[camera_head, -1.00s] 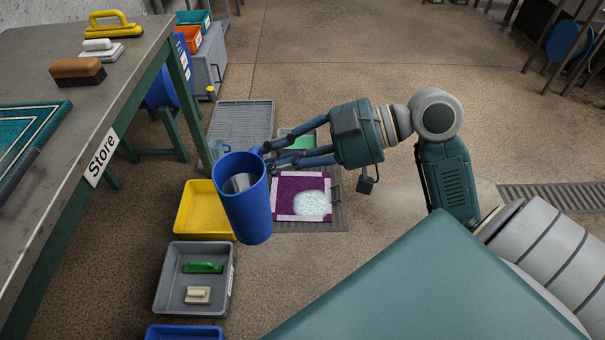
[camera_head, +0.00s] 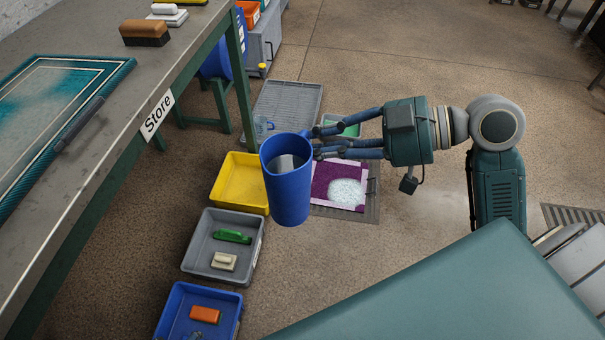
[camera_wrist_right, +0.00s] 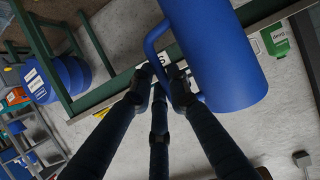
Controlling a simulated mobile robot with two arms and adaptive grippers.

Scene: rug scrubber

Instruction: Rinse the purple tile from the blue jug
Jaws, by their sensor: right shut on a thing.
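The blue jug (camera_head: 289,193) is held upright in the air by my right gripper (camera_head: 318,143), whose fingers are closed on its handle. In the right wrist view the jug (camera_wrist_right: 215,50) fills the upper right, with the gripper (camera_wrist_right: 160,85) on its handle. A greyish content shows inside the jug. The purple tile (camera_head: 328,185) with a pale pink border lies on the floor over a grate, behind and right of the jug. A patch of white foam (camera_head: 347,192) covers its right part. My left gripper is not in view.
A yellow tray (camera_head: 240,184), a grey tray (camera_head: 190,262) with a green and a cream scrubber, and a blue tray (camera_head: 172,310) line the floor. A bench (camera_head: 112,125) labelled Store stands left, bearing a teal rug. Open floor lies right.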

